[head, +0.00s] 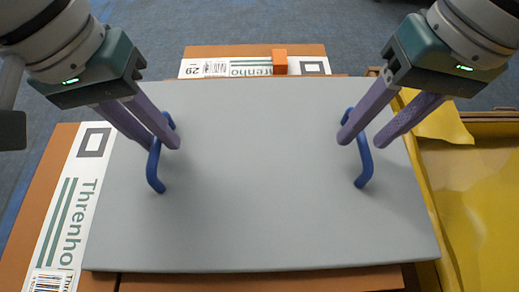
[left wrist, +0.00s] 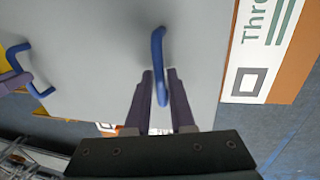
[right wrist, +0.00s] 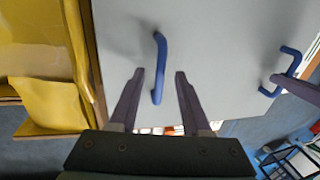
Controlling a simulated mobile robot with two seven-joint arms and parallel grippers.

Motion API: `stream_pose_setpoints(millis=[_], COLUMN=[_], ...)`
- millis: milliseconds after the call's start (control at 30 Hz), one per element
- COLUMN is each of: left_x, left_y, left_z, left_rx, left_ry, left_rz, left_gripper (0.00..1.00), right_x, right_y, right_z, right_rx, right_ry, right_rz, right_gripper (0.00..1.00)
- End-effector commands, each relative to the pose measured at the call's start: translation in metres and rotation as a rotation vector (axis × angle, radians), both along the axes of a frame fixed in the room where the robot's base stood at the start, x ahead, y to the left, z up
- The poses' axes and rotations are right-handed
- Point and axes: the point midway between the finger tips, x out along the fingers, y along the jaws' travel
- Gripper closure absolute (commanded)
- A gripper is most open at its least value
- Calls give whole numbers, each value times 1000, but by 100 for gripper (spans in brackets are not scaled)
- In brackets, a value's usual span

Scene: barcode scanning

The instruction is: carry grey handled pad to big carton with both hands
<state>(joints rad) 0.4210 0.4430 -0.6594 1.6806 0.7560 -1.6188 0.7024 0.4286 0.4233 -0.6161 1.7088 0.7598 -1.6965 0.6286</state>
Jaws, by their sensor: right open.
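The grey pad (head: 265,220) is a wide flat slab with two blue handles, lying over brown cardboard with white labels. My left gripper (head: 164,144) is at the left handle (head: 154,172); in the left wrist view its fingers close on both sides of that handle (left wrist: 158,45). My right gripper (head: 353,140) is open at the right handle (head: 364,165); in the right wrist view this handle (right wrist: 160,50) stands between the fingers with gaps on both sides. A brown carton (head: 62,140) with a white label shows under the pad's left edge. Its full shape is hidden.
An open container with a yellow inside (head: 475,205) and a brown rim stands close along the pad's right side. A small orange block (head: 279,62) sits behind the pad's far edge, by another labelled face (head: 225,68). Blue-grey floor (head: 230,22) shows beyond.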

Motion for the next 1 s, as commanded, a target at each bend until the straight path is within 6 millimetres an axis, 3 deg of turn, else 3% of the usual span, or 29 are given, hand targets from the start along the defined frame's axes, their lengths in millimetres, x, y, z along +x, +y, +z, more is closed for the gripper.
stream_pose_setpoints(millis=[433, 633, 867, 1000], left_x=[0, 0, 0, 0], left_y=[-2, -2, -2, -2], left_z=[-11, -11, -11, -11], left_rx=[0, 0, 0, 0], left_ry=[1, 0, 0, 0], left_rz=[-2, -1, -1, -1], left_gripper=[78, 99, 100, 100], right_x=[0, 0, 0, 0], right_y=[2, 2, 2, 2], right_z=[-11, -11, -11, -10], right_rx=[0, 0, -1, -1], right_ry=[-1, -1, -1, -1], right_rz=[1, 1, 1, 1], right_gripper=[52, 74, 100, 100])
